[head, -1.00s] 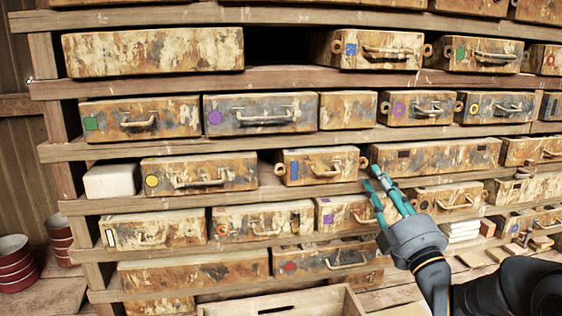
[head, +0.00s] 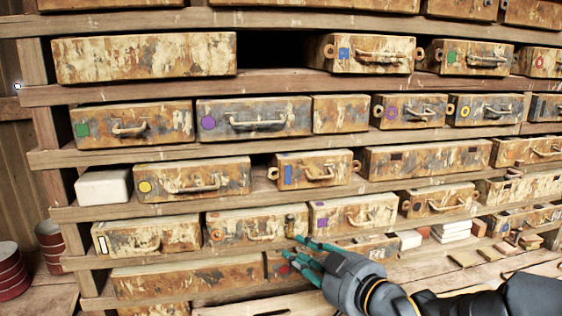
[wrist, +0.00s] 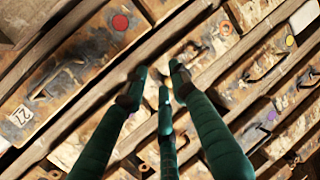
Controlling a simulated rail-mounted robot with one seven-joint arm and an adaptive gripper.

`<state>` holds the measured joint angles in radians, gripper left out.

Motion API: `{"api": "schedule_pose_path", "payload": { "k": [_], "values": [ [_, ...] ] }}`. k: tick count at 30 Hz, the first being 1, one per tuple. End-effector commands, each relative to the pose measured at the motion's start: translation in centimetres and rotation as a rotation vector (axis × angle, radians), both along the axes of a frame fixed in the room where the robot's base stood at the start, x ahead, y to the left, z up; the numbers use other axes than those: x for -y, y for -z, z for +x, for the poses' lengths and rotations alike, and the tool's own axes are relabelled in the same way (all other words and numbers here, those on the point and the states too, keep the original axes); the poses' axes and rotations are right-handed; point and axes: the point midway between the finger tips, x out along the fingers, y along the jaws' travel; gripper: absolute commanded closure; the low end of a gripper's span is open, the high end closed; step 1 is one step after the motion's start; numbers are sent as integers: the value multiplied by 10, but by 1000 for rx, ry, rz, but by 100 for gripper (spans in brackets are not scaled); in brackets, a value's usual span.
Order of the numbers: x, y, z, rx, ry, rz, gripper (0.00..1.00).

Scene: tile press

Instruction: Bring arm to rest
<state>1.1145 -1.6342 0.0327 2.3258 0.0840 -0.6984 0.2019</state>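My gripper (head: 296,248) has teal fingers and a grey palm. In the head view it points up and left in front of the lower shelf rows. It covers part of the low box with the red disc. In the wrist view the dark green fingers (wrist: 158,82) reach forward with gaps between their tips, and nothing is held between them. Whether the tips touch a box or shelf edge cannot be told. My arm comes in from the lower right.
Shelves hold rusty boxes with handles and coloured marks, such as one with a purple disc (head: 254,117) and one with a yellow disc (head: 191,179). A white block (head: 102,186) sits at the left. Red tins (head: 11,270) stand lower left. White tiles (head: 452,231) lie at the right.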

Motion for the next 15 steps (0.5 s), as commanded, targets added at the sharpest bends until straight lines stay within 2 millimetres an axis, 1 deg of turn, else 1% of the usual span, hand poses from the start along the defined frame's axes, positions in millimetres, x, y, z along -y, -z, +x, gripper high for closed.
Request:
{"api": "schedule_pose_path", "payload": {
  "k": [3, 6, 10, 15],
  "values": [
    [-10, 10, -11, -73, -15, 22, 74],
    [-15, 17, -18, -118, -20, 35, 74],
    [-18, 21, -23, -151, -23, 43, 74],
    [-19, 23, -25, -161, -24, 45, 74]
  ]
}}
